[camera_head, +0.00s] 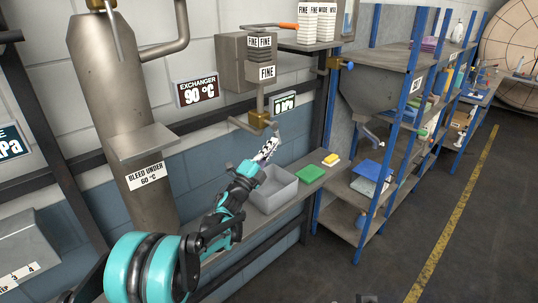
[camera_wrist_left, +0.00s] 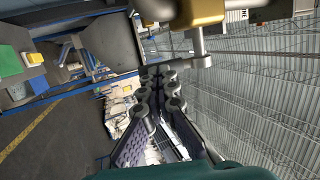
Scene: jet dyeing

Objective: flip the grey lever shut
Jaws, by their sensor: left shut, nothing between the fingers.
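My left gripper (camera_head: 273,143) is shut and empty, reaching up from below, just below and right of the valve. In the left wrist view its fingertips (camera_wrist_left: 160,72) are close to the lever; I cannot tell whether they touch it.
Below the valve, a shelf holds a grey bin (camera_head: 274,191), a green box (camera_head: 311,173) and a yellow block (camera_head: 331,159). A large tank (camera_head: 110,90) stands left. An orange handle (camera_head: 288,26) is above. Blue-posted shelving (camera_head: 345,195) stands right, beside open floor.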

